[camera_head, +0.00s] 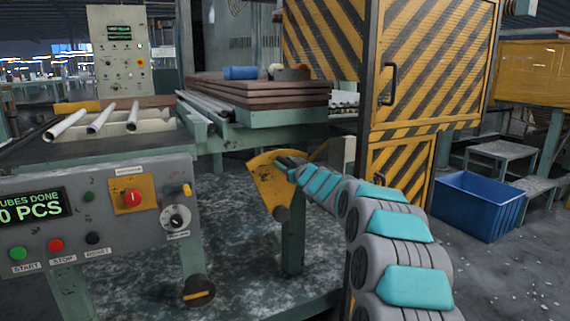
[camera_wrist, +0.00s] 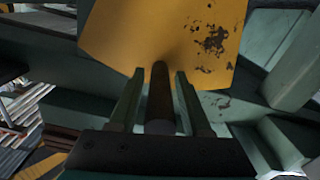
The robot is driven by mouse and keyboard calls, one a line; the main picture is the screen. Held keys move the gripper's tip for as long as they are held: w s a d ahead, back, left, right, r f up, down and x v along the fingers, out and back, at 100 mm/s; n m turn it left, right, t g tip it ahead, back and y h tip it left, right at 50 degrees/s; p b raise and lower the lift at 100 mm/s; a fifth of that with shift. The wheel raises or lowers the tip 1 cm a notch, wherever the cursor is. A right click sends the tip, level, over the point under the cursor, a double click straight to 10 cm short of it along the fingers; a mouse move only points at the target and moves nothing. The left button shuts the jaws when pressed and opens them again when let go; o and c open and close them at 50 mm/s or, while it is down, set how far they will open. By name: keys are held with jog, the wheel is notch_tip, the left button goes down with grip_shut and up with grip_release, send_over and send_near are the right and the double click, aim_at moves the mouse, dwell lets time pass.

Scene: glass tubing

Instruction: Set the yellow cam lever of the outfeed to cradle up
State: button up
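The yellow cam lever shows in the head view as a fan-shaped yellow plate (camera_head: 263,180), wide at the top and narrowing down to a dark round hub (camera_head: 282,214). In the wrist view the yellow plate (camera_wrist: 150,35) fills the top middle, with worn dark patches. A dark round handle (camera_wrist: 160,92) sticks out from it towards the camera. My gripper (camera_head: 288,163) is at the plate's upper right. Its two fingers (camera_wrist: 158,82) stand on either side of the handle, with narrow gaps visible, so it looks open. The handle is hidden in the head view.
A grey control panel (camera_head: 90,215) with buttons stands at the left. A green-framed table with stacked brown boards (camera_head: 255,90) is above and behind. A yellow-black striped cabinet (camera_head: 405,160) stands close right of my gripper. A blue bin (camera_head: 480,205) is further right.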

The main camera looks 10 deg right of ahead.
grip_shut()
dwell(1.1)
